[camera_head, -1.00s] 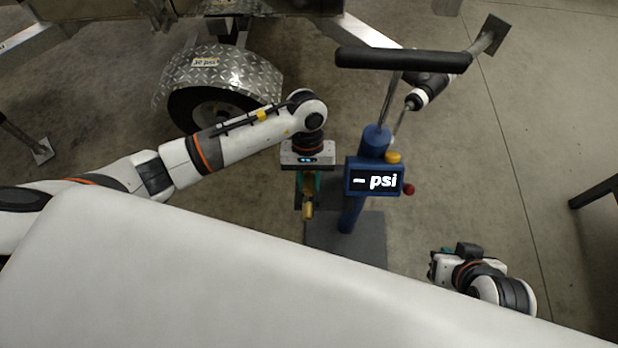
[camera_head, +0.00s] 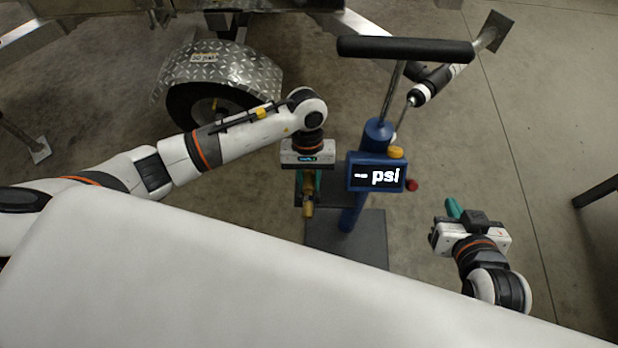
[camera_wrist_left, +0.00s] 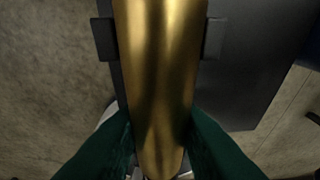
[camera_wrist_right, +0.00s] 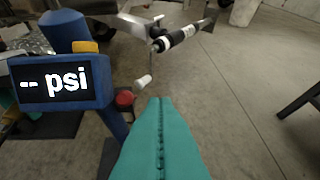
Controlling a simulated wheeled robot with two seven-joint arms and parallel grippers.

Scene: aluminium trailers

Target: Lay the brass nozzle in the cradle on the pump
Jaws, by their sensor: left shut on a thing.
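The blue pump (camera_head: 352,212) stands upright on a dark base plate (camera_head: 372,240), with a display reading "-- psi" (camera_head: 376,177). My left gripper (camera_head: 308,190) points down just left of the pump, its teal fingers shut on the brass nozzle (camera_head: 308,209). In the left wrist view the nozzle (camera_wrist_left: 160,80) fills the middle, between two dark tabs (camera_wrist_left: 103,38) that may belong to the cradle. I cannot tell whether the nozzle touches them. The cradle is not clear in the head view. My right gripper (camera_head: 453,208) is shut and empty, right of the pump.
The pump has a black T-handle (camera_head: 405,49), a yellow knob (camera_head: 396,153) and a red knob (camera_head: 412,185). A trailer wheel under a diamond-plate fender (camera_head: 225,65) stands behind my left arm. A trailer jack (camera_head: 440,80) is behind the pump.

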